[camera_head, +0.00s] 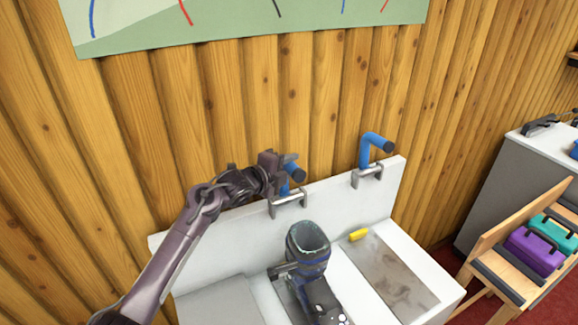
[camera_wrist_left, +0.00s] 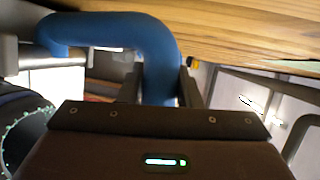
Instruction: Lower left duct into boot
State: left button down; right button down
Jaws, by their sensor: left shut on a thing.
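The left duct (camera_head: 298,175), a bent blue tube with a dark open end, stands at the left metal bracket on the bench's back panel. My left gripper (camera_head: 281,168) is shut on it; in the left wrist view the blue bend (camera_wrist_left: 150,30) runs down between the fingers (camera_wrist_left: 160,88). I cannot tell if its lower end still sits in the bracket. The dark ski boot (camera_head: 308,262) stands below and slightly right, its open cuff facing up, apart from the duct. The cuff also shows at the left of the wrist view (camera_wrist_left: 22,125). My right gripper is not in view.
A second blue duct (camera_head: 373,142) stands in the right bracket (camera_head: 367,177). The wooden wall is close behind the gripper. A wooden bench with cases (camera_head: 530,255) stands at right.

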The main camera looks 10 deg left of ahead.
pick_arm(q)
jog(key=shift+s+d+f+b, duration=0.1)
jog(key=shift+s+f+b, duration=0.2)
jog(key=shift+b, duration=0.3)
jog(key=s+d+f+m+t+b, duration=0.2)
jog(key=s+m+b, duration=0.3)
jog(key=b, duration=1)
jog(key=shift+s+d+f+m+t+h, duration=0.2)
jog(key=shift+d+m+t+h, duration=0.25)
jog(key=shift+d, duration=0.45)
jog(key=c, duration=1.1)
grip_release()
jog(key=shift+r, duration=0.1)
jog(key=shift+o, duration=0.2)
jog(key=b+v, duration=0.2)
jog(key=v, duration=0.6)
